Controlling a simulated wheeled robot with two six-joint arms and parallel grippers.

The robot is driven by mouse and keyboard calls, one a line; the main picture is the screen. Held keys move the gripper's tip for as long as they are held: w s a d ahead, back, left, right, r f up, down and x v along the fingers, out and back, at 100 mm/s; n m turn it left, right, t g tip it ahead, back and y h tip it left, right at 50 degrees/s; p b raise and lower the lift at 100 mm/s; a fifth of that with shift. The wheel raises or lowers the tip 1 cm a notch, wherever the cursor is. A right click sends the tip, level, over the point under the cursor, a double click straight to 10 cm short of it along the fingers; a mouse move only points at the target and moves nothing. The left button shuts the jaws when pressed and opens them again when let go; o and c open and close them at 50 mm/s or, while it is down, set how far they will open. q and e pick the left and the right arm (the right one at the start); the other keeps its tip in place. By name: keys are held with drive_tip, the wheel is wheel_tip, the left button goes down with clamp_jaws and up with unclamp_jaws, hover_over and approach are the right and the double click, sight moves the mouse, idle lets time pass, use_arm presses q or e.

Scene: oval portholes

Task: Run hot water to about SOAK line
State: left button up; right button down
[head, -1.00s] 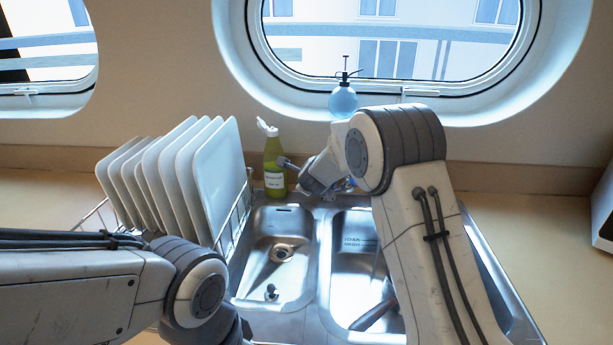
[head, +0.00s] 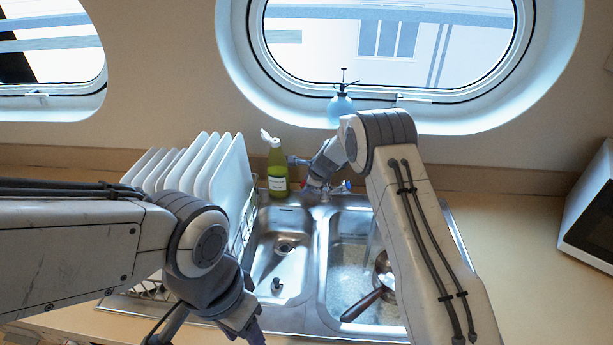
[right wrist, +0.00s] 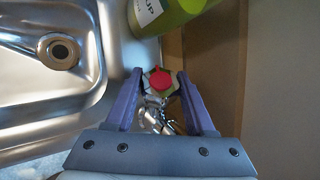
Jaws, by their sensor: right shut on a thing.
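My right gripper (head: 316,186) is at the back of the sink, shut on the red-marked hot tap handle. The red cap (right wrist: 163,81) sits between its purple fingers in the right wrist view. A thin pale stream (head: 371,238) seems to fall into the right basin (head: 328,270), whose floor looks rippled. A pan (head: 385,268) with a dark handle lies in that basin, partly behind my right arm. I cannot read the SOAK line now. My left gripper (head: 246,322) is low in front of the sink; its fingers are not clear.
A green soap bottle (head: 278,168) stands close to the right gripper. White plates (head: 230,180) fill a rack at left. The left basin (head: 268,245) has a drain and a small stopper. A blue sprayer (head: 341,108) stands on the window sill.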

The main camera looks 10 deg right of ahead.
drive_tip(key=shift+w+r, duration=0.1)
idle(0.5)
drive_tip(key=shift+c, duration=1.3)
unclamp_jaws()
drive_tip(key=b+v, duration=0.1)
drive_tip(key=v, duration=0.9)
drive_tip(key=shift+r+b, duration=0.2)
drive_tip(key=shift+b, duration=0.2)
